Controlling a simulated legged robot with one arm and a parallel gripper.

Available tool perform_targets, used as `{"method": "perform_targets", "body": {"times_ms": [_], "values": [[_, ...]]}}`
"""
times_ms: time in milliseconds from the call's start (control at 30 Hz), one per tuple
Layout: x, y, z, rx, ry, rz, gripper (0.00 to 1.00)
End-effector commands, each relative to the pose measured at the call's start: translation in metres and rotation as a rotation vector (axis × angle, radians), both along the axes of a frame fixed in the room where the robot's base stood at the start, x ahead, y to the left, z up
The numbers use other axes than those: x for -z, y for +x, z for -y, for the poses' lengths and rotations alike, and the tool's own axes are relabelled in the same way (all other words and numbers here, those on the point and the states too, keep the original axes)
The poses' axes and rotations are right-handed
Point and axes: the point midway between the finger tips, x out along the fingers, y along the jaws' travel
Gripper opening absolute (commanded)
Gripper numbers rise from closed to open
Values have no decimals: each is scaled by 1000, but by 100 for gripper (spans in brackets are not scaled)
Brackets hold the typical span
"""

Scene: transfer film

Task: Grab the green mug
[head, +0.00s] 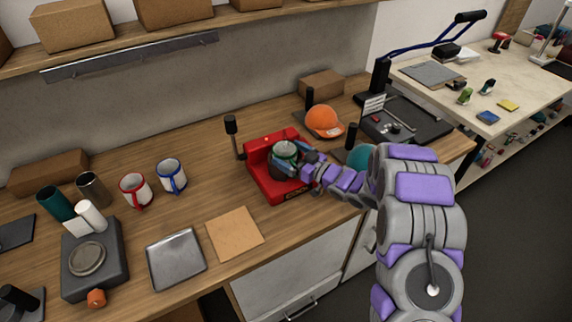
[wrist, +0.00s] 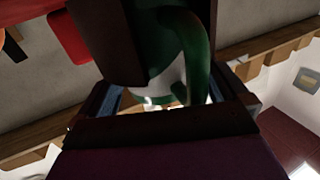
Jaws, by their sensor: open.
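The green mug (head: 285,148) sits inside the red mug press (head: 272,188) on the wooden bench. Only its upper part shows in the head view. My gripper (head: 304,163) is at the front right side of the press, close to the mug, and hides part of it. In the wrist view, the green mug (wrist: 167,84) is close in front of the open jaws, with its green handle (wrist: 196,50) pointing toward my gripper (wrist: 165,100). The mug has a pale band between green areas. Whether the fingers touch it cannot be told.
An orange cap (head: 323,120) on a cap press stands behind right. A red-handled mug (head: 136,190) and a blue-handled mug (head: 171,175) stand to the left. A metal tray (head: 176,259) and a tan sheet (head: 235,235) lie near the front edge.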

Motion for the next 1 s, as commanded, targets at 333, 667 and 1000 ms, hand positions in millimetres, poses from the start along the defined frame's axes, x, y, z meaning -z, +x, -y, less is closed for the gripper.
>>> {"method": "perform_targets", "body": {"times_ms": [333,667,1000], "values": [[0,1,0,1,0,0,88],[0,1,0,1,0,0,57],[0,1,0,2,0,0,28]]}}
